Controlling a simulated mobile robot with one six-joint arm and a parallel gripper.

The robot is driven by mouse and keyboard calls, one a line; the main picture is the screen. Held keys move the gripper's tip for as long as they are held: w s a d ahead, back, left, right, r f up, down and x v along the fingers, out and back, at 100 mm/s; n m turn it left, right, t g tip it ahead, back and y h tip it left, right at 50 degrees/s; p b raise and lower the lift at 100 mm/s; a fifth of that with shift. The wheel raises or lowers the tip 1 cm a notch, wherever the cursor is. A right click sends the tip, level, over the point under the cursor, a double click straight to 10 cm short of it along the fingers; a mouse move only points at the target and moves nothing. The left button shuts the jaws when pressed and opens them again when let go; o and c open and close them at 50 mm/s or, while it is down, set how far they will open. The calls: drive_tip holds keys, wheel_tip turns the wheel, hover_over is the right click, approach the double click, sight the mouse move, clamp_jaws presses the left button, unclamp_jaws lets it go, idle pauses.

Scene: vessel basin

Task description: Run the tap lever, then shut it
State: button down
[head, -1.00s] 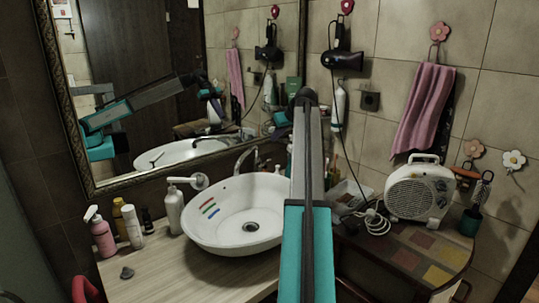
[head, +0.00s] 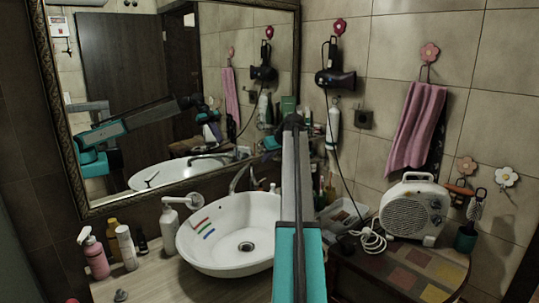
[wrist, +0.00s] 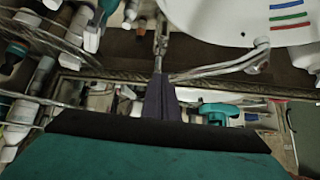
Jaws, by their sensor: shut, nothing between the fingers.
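The white basin (head: 228,262) with coloured stripes stands on the counter in the head view, and its rim shows at the top right of the wrist view (wrist: 290,32). The chrome tap (head: 237,180) rises behind the basin, and its curved spout also shows in the wrist view (wrist: 225,69). A metal part (wrist: 160,42), perhaps the tap lever, lies just beyond my fingertips; I cannot tell whether they touch it. My gripper (wrist: 160,80) is shut and empty, with dark fingers. In the head view my arm hides most of the gripper and part of the basin's right side.
A white pump bottle (head: 170,222) stands left of the basin, with a pink bottle (head: 93,255) farther left. A framed mirror (head: 150,110) is behind the basin. A fan heater (head: 412,210) and coiled cable (head: 372,241) are on the right.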

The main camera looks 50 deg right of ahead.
drive_tip(key=p+x, duration=0.1)
drive_tip(key=x, duration=0.4)
drive_tip(key=shift+w+d+f, duration=0.1)
drive_tip(key=shift+w, duration=0.1)
drive_tip(key=shift+f+p, duration=0.4)
drive_tip(key=shift+p, duration=0.05)
drive_tip(key=shift+s+f+p, duration=0.45)
drive_tip(key=shift+s+f, duration=0.25)
drive_tip(key=shift+f, duration=0.25)
drive_tip(key=shift+s+a+f, duration=0.25)
drive_tip(key=shift+f, duration=0.35)
